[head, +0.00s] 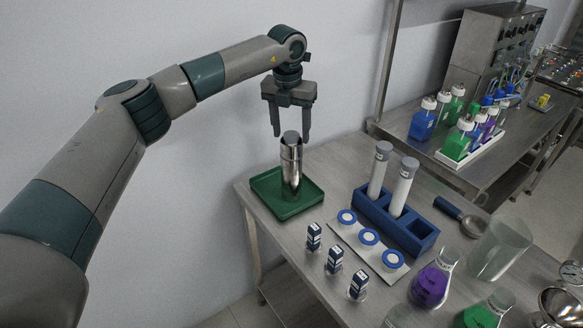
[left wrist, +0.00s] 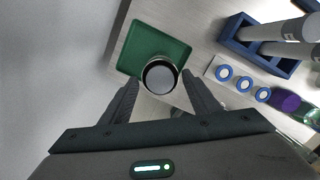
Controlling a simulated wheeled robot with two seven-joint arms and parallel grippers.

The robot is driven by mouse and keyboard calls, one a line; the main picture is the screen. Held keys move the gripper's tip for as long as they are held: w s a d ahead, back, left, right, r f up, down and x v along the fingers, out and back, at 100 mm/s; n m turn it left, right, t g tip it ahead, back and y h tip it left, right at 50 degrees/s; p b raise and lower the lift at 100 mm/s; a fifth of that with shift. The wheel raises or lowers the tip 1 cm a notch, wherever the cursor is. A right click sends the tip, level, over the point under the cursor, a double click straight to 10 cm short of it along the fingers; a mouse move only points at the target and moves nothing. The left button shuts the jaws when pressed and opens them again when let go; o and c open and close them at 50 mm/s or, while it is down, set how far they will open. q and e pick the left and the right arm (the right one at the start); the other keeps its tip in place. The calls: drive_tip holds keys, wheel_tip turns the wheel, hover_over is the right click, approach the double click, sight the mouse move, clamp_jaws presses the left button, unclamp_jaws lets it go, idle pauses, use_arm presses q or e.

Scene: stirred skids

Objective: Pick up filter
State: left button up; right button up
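The filter looks to be the shiny metal cylinder (head: 291,165) with a dark grey top, standing upright on a green tray (head: 262,188) at the table's left corner. In the left wrist view the cylinder (left wrist: 160,76) shows from above, its round top just beyond and between my fingertips, with the green tray (left wrist: 133,48) around it. My left gripper (head: 291,133) is open and empty, pointing down above the cylinder; its fingers (left wrist: 158,88) are spread on either side in the wrist view. Contact is not visible. My right gripper is not in view.
A blue rack (head: 428,240) with two capped tubes stands right of the tray. Blue-ringed discs (head: 369,237) lie on a white strip, with small labelled boxes (head: 334,260) in front. Flasks with purple (head: 431,285) and green liquid stand near the front. A wall is close on the left.

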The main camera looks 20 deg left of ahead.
use_arm(q)
clamp_jaws()
drive_tip(key=shift+r, duration=0.15)
drive_tip(key=shift+r+b, duration=0.35)
drive_tip(key=shift+r, duration=0.2)
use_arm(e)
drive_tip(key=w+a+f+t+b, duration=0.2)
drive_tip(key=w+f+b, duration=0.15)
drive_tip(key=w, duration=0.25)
use_arm(q)
wheel_tip(320, 180, up, 27)
drive_tip(key=shift+f+p, duration=0.2)
drive_tip(key=shift+p, duration=0.1)
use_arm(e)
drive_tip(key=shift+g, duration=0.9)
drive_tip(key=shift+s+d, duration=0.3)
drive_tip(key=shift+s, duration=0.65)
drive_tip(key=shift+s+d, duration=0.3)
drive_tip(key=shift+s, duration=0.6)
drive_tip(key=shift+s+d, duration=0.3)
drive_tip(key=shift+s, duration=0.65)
